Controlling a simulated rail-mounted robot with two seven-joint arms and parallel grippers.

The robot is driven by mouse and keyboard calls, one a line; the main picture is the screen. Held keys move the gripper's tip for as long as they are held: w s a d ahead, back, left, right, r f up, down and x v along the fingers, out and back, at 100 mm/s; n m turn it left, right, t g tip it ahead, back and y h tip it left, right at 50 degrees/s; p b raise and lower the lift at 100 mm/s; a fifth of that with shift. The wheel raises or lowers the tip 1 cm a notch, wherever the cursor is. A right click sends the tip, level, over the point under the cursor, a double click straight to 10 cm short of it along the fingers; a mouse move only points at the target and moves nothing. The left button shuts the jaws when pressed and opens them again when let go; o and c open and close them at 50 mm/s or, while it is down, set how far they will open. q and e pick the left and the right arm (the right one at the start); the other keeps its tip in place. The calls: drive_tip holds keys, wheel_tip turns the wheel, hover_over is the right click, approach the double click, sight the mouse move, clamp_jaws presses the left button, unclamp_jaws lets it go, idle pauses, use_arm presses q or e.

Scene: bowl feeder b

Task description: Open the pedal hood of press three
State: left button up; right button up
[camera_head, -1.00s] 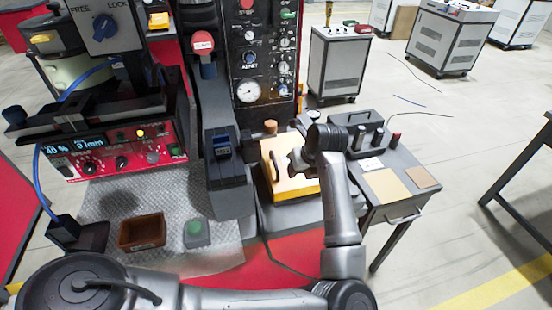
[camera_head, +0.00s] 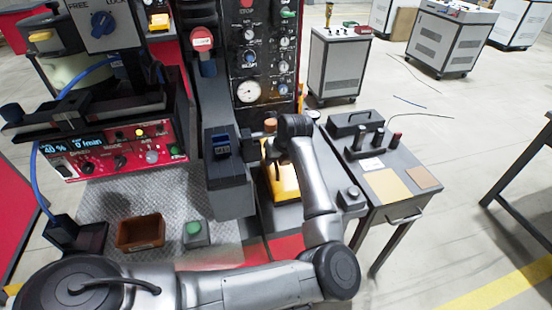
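The yellow pedal hood (camera_head: 284,187) sits low at the foot of the press, right of the dark grey press column (camera_head: 232,185). My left arm crosses in front and covers its right part and much of its top. The hood looks down; its handle is mostly hidden. My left gripper (camera_head: 276,152) is at the hood's upper part, mostly hidden behind its own dark wrist. I cannot tell whether its fingers touch the hood or are open. My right gripper is not in view.
A grey side table (camera_head: 403,210) with dark handles and tan pads stands close right of my forearm. A brown bin (camera_head: 140,232) and a green-button box (camera_head: 196,234) lie on the metal plate at left. The control panel (camera_head: 262,60) rises behind.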

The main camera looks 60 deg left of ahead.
use_arm(q)
clamp_jaws()
idle(0.3)
idle(0.3)
